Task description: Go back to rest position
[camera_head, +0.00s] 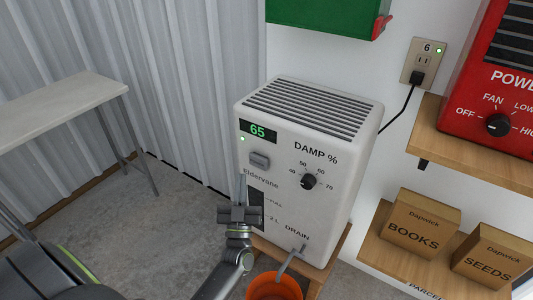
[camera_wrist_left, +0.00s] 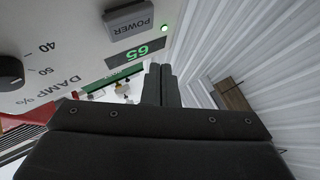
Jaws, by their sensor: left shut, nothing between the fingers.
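My left gripper (camera_head: 242,178) is in front of the lower left part of the white dehumidifier (camera_head: 345,150). Its fingers point up, just below the grey power button (camera_head: 260,160), and hide part of the dark level window (camera_head: 256,197). In the left wrist view the fingers (camera_wrist_left: 161,70) are together with nothing between them, and the POWER button (camera_wrist_left: 128,20) is near the tips. The green display (camera_head: 258,131) reads 65, and a small green light (camera_head: 242,139) is lit below it. My right gripper is not in view.
The dehumidifier stands on a wooden support, with an orange bucket (camera_head: 274,288) below its drain spout. A pale table (camera_head: 60,105) stands at left. At right are shelves with boxes (camera_head: 422,222) and a red heater (camera_head: 490,85). The grey floor (camera_head: 150,220) at left is clear.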

